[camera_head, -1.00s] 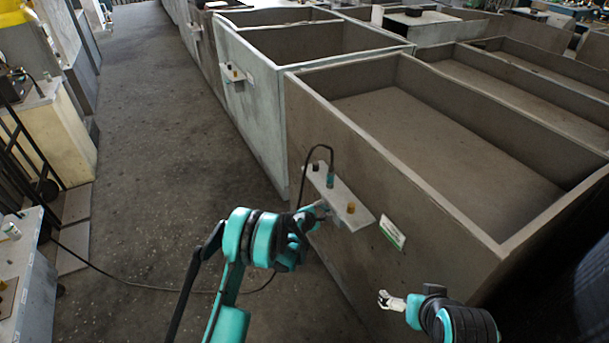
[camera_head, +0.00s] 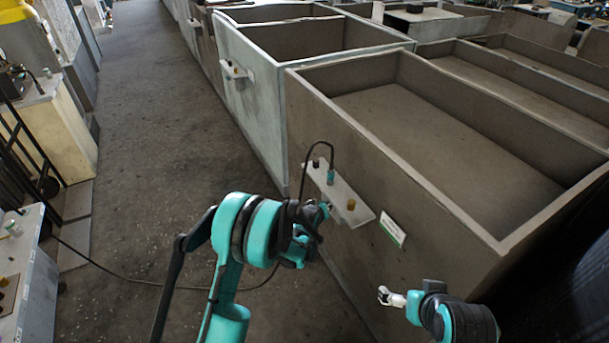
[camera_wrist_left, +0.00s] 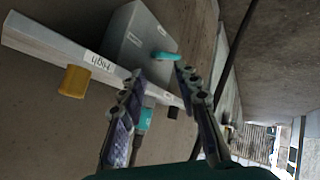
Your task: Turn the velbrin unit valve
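A pale shelf (camera_head: 346,196) on the front of the brown tank carries a gold knob (camera_head: 351,205), a teal fitting (camera_head: 331,177) with a black hose, and a dark knob (camera_head: 316,163). In the left wrist view, a grey box (camera_wrist_left: 124,38) with a teal lever (camera_wrist_left: 165,57) lies just beyond my left gripper (camera_wrist_left: 158,72). The lever is near the fingertips; contact cannot be told. In the head view my left arm mostly hides that gripper. My right gripper (camera_head: 391,297) is open and empty, low before the tank.
The brown tank (camera_head: 390,190) has a white-green label (camera_head: 392,228) right of the shelf. A pale tank (camera_head: 262,100) stands behind it. The aisle floor (camera_head: 165,150) at left is mostly free, with a thin cable across it. A "High" label (camera_wrist_left: 96,61) marks the shelf.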

